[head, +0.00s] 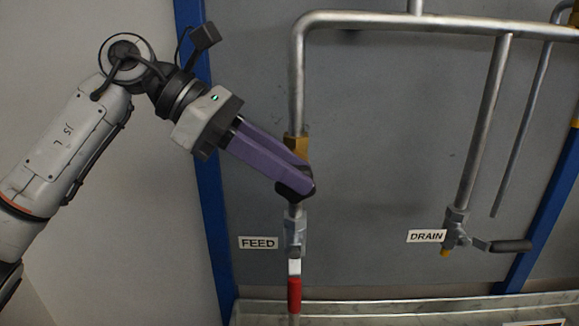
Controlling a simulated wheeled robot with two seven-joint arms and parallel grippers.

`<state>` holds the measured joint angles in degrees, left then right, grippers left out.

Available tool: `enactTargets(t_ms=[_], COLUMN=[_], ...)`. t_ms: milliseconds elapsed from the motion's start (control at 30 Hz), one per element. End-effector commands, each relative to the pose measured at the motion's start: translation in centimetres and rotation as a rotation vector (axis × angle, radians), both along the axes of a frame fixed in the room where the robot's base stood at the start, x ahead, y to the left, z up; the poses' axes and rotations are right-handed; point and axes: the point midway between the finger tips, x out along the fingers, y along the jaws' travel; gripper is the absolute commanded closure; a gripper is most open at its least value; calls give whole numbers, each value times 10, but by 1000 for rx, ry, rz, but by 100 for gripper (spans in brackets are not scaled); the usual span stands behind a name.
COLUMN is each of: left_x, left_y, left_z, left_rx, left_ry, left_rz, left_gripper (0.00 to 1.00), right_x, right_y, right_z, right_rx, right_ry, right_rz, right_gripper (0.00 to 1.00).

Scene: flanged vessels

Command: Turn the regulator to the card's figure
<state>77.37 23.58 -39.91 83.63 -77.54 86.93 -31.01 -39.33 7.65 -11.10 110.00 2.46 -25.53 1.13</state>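My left gripper (296,184) reaches in from the upper left, its purple fingers ending in dark tips in front of the vertical feed pipe (297,85). A brass fitting (297,146) on this pipe shows just above the fingers; it may be part of the regulator. The pipe between it and the feed valve is largely hidden by the fingers. I cannot tell whether the dark shape at the tips includes a knob, or whether the fingers are shut on it. No regulator scale or readable figure card shows. My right gripper is out of view.
Below the fingers is the feed valve (295,232), its red handle (294,294) hanging down, beside a FEED label (258,243). At right, the drain valve (456,228) has a horizontal dark handle (510,246) and a DRAIN label (426,236). Blue posts flank the grey panel (390,130).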

Motion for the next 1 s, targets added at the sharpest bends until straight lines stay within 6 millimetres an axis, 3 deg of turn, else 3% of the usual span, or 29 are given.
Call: enactTargets(t_ms=[267, 700, 1000], left_x=[1, 0, 0], left_y=[14, 77, 84], left_z=[10, 55, 60], left_rx=[-1, 0, -1], left_ry=[-1, 0, 0], left_rz=[3, 2, 0], left_gripper=[74, 74, 74], right_x=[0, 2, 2], right_y=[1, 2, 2], right_z=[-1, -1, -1], right_rx=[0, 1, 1], right_ry=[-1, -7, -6], right_rz=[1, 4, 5], right_gripper=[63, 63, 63])
